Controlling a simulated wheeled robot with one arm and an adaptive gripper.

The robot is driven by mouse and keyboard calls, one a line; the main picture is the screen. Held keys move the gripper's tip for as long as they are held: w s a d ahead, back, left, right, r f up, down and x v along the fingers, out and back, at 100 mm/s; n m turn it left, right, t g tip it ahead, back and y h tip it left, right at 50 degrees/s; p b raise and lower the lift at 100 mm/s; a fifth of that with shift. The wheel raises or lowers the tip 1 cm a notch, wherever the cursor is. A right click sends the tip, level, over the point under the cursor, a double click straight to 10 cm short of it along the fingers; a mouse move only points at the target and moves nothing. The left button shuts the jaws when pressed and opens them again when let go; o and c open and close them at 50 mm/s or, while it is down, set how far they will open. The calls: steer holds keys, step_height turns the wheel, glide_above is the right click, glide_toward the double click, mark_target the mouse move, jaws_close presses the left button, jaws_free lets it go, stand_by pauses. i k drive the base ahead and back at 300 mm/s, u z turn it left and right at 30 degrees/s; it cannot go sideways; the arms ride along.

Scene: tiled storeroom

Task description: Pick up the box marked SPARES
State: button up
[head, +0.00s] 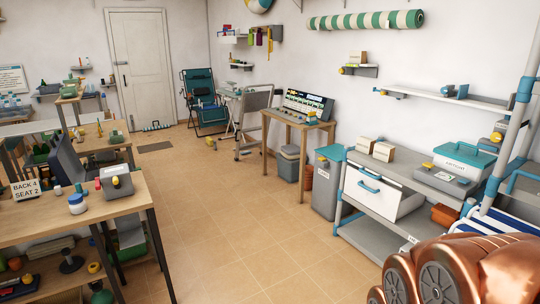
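I cannot read the word SPARES on anything in the head view. A box with a teal lid (464,155) and a small dark label stands on the grey bench at the right. A low grey box (441,178) with a pale label sits in front of it, its text too small to read. Two small tan cartons (377,151) stand further left on that bench. My gripper is not in view; a copper-coloured part of my arm fills the bottom right corner and hides part of the bench.
The grey bench (372,238) has a white drawer. A tall grey bin (325,190) stands beside it. At left is a wooden table (40,218) with a grey box (117,183) and a sign (26,190) reading "BACK 4 SEAT 2". The tiled floor (215,220) between is clear towards the door (140,70).

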mark_target(356, 56)
steer(key=u, duration=0.15)
steer(key=i, duration=3.7)
steer(key=z, duration=1)
steer(key=i, duration=1.55)
steer(key=z, duration=0.45)
